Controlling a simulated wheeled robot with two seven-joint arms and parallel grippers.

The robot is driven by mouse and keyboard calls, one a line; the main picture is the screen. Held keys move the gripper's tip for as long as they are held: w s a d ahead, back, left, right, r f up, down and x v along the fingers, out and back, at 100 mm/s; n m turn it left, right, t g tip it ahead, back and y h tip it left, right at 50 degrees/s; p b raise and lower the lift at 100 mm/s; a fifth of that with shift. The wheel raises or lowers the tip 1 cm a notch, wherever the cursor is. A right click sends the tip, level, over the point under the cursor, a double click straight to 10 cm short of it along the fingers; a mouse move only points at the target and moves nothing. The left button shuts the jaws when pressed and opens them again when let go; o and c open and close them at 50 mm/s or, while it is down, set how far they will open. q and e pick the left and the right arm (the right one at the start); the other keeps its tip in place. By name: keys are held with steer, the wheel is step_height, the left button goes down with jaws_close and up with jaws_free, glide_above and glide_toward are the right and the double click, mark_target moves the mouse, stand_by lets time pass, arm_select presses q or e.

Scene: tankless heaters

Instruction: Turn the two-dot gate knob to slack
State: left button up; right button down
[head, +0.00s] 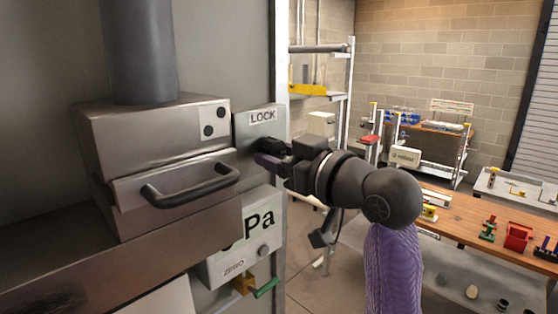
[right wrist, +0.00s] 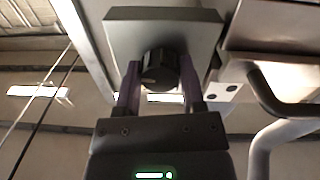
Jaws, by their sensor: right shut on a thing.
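The gate box (head: 150,140) is a grey metal housing with a white two-dot label (head: 214,119) and a dark bar handle (head: 190,190). To its right is a grey knob panel (head: 245,125) with a LOCK label on top. The black round knob (right wrist: 160,70) shows in the right wrist view with a small light mark on its face. My right gripper (head: 266,161) is shut on the knob, its purple fingers (right wrist: 160,88) on either side of it. In the head view the gripper hides the knob. I see no slack marking. My left gripper is out of view.
Below the panel hangs a white gauge box (head: 240,245) marked Pa and ZERO, with a green lever (head: 265,288) under it. A metal post (head: 283,60) stands close right of the panel. A wooden workbench (head: 460,225) with parts is at the right.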

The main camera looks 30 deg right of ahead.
steer(key=n, duration=0.4)
steer(key=shift+d+n+b, duration=0.1)
steer(key=shift+n+b, duration=0.2)
steer(key=shift+b, duration=0.05)
steer(key=n, duration=0.4)
steer(key=shift+n, duration=0.4)
steer(key=n+p, duration=0.1)
steer(key=n, duration=0.2)
steer(key=shift+w+d+r+n+y+p, duration=0.1)
steer(key=shift+r+n+y+p, duration=0.05)
steer(key=shift+n+y+p, duration=0.2)
steer(key=shift+n+p, duration=1.2)
steer(key=shift+n, duration=1.15)
steer(key=shift+c, duration=1)
jaws_free()
